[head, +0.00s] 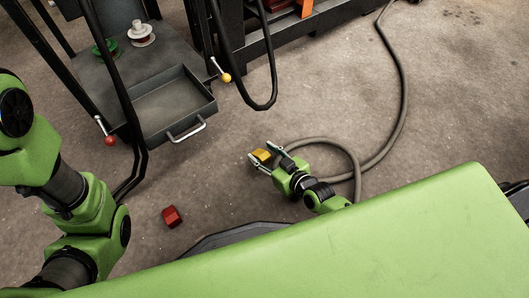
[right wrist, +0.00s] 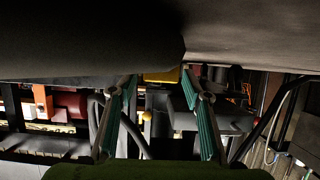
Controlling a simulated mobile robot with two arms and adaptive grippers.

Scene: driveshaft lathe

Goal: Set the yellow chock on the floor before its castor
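The yellow chock (head: 262,156) is between the fingertips of my right gripper (head: 265,156), low over the bare floor. A dark grey cart (head: 187,69) with a red-knobbed lever and a yellow-knobbed lever (head: 226,77) stands up and left of the gripper. Its castors cannot be made out. My left arm shows at the left, its gripper out of view.
A red block (head: 172,216) lies on the floor at lower left. A grey hose (head: 398,110) loops across the floor close to my right gripper. The cart's open drawer (head: 185,118) juts out towards me. Floor between the cart and the gripper is clear.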

